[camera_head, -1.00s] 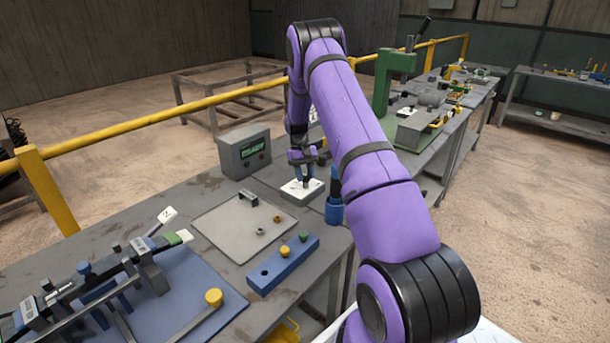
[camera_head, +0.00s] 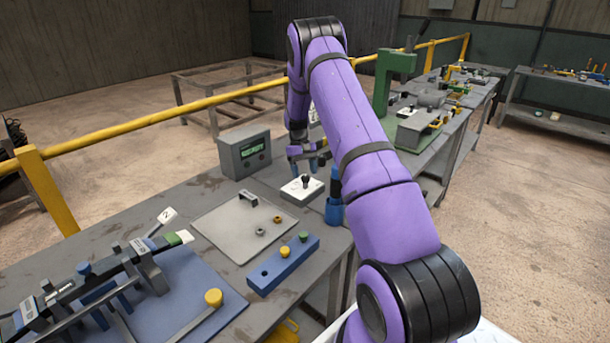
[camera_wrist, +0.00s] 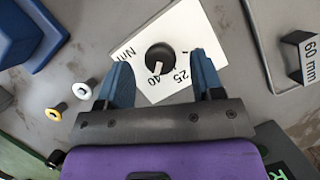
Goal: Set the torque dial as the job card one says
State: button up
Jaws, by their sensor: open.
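The torque dial is a white plate (camera_head: 291,192) with a black knob (camera_head: 306,181) on the bench. In the wrist view the knob (camera_wrist: 160,58) has a white pointer mark directed toward the "40" print; "25" and "Nm" also show on the plate (camera_wrist: 184,22). My gripper (camera_head: 306,163) is open and empty just above the knob. In the wrist view its two blue fingers (camera_wrist: 159,62) stand apart on either side of the knob. I cannot make out job card one; a white card (camera_head: 313,115) partly behind my arm is unreadable.
A grey tray (camera_head: 225,231) and a blue block with pegs (camera_head: 283,265) lie in front. A clamp fixture (camera_head: 110,275) fills the left.

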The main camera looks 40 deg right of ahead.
jog(key=v, duration=0.9)
jog(key=shift+r, duration=0.15)
jog(key=shift+a, duration=0.1)
jog(key=s+a+r+t, duration=0.2)
jog(key=s+a+r, duration=0.3)
jog(key=r, duration=0.4)
jog(key=s+a+r+n+t+h, duration=0.1)
jog(key=s+a+r, duration=0.3)
jog(key=a+r, duration=0.4)
jog(key=s+a+r+t, duration=0.2)
jog(key=s+a+r, duration=0.3)
jog(key=r, duration=0.4)
jog(key=s+a+r+n+t, duration=0.15)
jog(key=s+a+r, duration=0.25)
jog(key=s+a, duration=0.65)
jog(key=s+a+f+t, duration=0.1)
jog(key=s, duration=0.6)
jog(key=s+a+f+t, duration=0.1)
jog(key=s+a+t, duration=0.1)
jog(key=s, duration=0.6)
jog(key=shift+s+a+f+n, duration=0.2)
jog(key=shift+a+f+n, duration=0.15)
jog(key=shift+n, duration=0.1)
